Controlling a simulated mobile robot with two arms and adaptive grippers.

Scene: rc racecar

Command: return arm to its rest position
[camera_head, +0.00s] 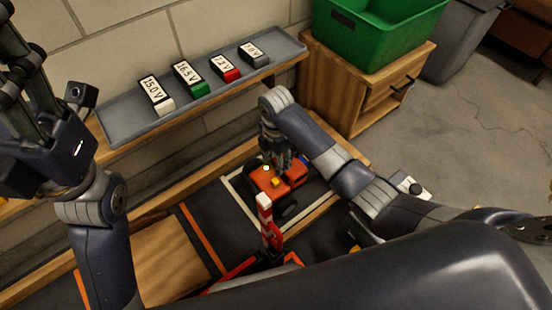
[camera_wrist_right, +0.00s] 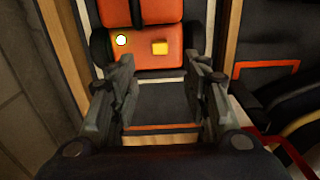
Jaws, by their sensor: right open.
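My right gripper (camera_head: 275,155) is above the orange RC car (camera_head: 290,181), which sits in a white-edged bay on the dark track. In the right wrist view my right gripper (camera_wrist_right: 163,80) is open with nothing between its fingers. The car's orange body (camera_wrist_right: 150,62) is just beyond the fingertips, with a white round spot and a yellow block on it. I cannot tell whether the fingers touch the car. My left gripper (camera_head: 20,85) is raised at the left edge, partly cut off, and its opening is unclear.
A grey tray (camera_head: 112,121) on the wall shelf holds several labelled battery packs (camera_head: 189,78). A green bin (camera_head: 375,35) stands on a wooden cabinet (camera_head: 350,88). A red-and-white post (camera_head: 266,218) stands close to the car. Open floor lies at the right.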

